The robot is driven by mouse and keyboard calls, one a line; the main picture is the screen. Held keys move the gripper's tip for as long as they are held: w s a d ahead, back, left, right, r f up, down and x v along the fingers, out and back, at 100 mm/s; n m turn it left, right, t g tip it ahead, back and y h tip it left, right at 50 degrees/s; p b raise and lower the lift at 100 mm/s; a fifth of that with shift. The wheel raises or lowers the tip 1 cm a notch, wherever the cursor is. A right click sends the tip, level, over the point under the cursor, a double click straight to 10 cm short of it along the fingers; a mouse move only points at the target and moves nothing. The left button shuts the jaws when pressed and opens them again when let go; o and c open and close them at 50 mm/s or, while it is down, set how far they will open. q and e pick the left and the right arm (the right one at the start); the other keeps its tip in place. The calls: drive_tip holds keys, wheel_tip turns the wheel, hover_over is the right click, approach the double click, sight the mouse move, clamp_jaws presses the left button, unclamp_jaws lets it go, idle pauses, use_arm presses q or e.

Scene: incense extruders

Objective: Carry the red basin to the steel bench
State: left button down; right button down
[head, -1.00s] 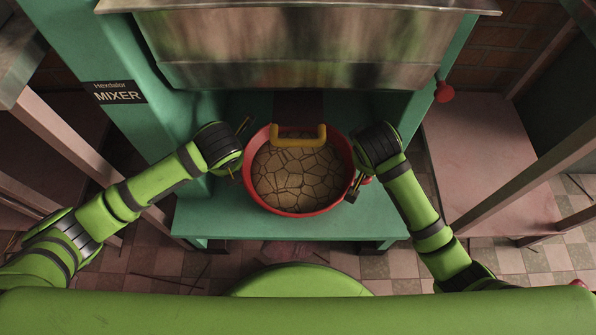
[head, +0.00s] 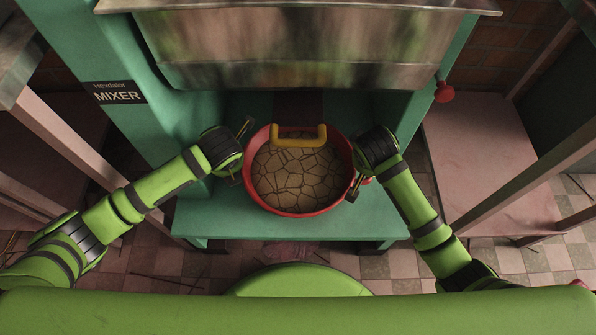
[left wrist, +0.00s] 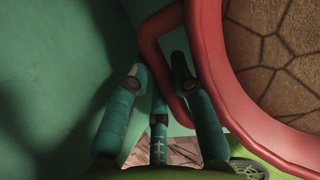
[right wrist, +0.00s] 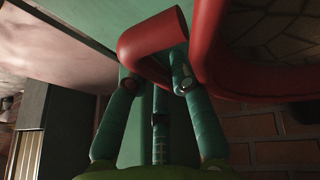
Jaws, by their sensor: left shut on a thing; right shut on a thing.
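The red basin (head: 272,206), filled with a cracked brown mass, is on the green shelf of the mixer in the head view. My left gripper (head: 240,156) is at its left side; in the left wrist view its fingers (left wrist: 157,76) are shut on the red side handle (left wrist: 155,50). My right gripper (head: 357,180) is at its right side; in the right wrist view its fingers (right wrist: 155,80) are shut on the other red handle (right wrist: 140,42). I cannot make out clearly which surface is the steel bench.
The green mixer (head: 190,215) surrounds the basin, with a steel hopper (head: 310,55) above and behind it. A yellow handle (head: 300,141) overlaps the basin's back rim. A pinkish table (head: 475,160) stands at right, and a grey top edge (head: 12,65) at upper left. Tiled floor shows in front.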

use_arm(q)
drive_tip(key=shift+r, duration=0.1)
use_arm(e)
drive_tip(key=shift+r, duration=0.15)
